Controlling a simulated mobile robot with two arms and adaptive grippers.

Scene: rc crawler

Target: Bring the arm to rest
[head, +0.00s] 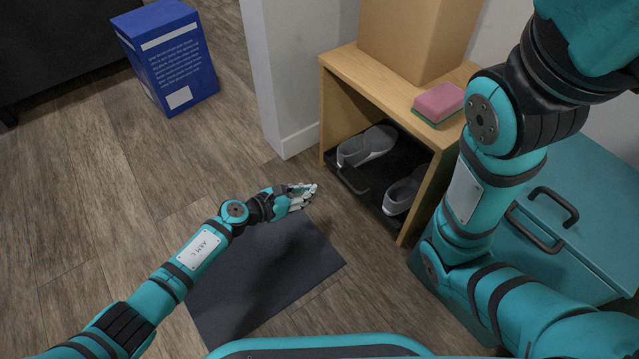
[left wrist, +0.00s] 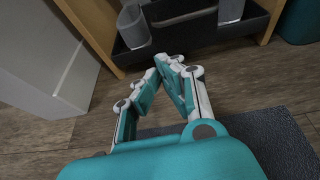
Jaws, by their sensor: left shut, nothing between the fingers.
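My left gripper (head: 303,193) is shut and empty, held out above the far edge of a dark floor mat (head: 230,310). In the left wrist view its fingertips (left wrist: 171,62) come together with nothing between them. My left arm reaches in from the lower left of the head view. My right arm rises along the right side of the head view, bent at the elbow, and its gripper is outside the picture.
A wooden shoe bench (head: 341,66) stands ahead, with grey shoes (head: 367,146) on a black tray (head: 352,182) inside. A pink and green sponge (head: 438,102) and a cardboard box (head: 413,37) are on top. A blue box (head: 170,58) stands back left. Floor at left is clear.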

